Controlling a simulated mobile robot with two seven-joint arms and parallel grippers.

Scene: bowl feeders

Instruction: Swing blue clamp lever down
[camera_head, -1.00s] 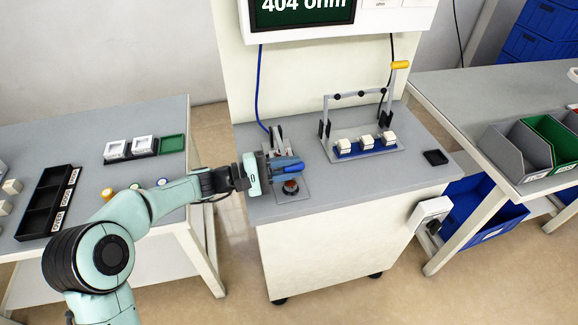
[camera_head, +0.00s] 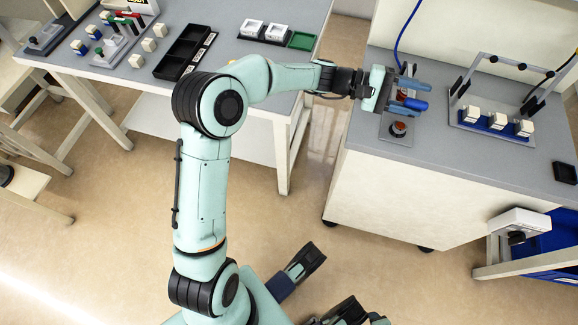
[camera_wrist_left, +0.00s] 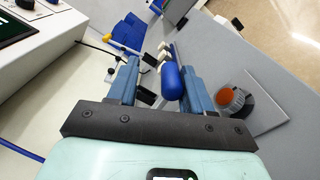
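The blue clamp lever (camera_head: 416,104) shows its rounded tip beside my left gripper (camera_head: 404,97), at the clamp on the cabinet's left end. In the left wrist view the lever's blue grip (camera_wrist_left: 172,82) lies between the fingers of my left gripper (camera_wrist_left: 160,85). It is close to the right finger, with a clear gap to the left one, so the gripper is open around it. The clamp's grey base plate (camera_head: 392,136) carries an orange-and-black knob (camera_head: 398,129), which also shows in the wrist view (camera_wrist_left: 234,100). The gripper hides the lever's pivot.
Right of the clamp stands a grey fixture with a blue strip (camera_head: 484,123) holding white blocks, under a raised frame. A small black tray (camera_head: 565,172) lies farther right. A side table at left holds a black sorting tray (camera_head: 184,52) and other parts.

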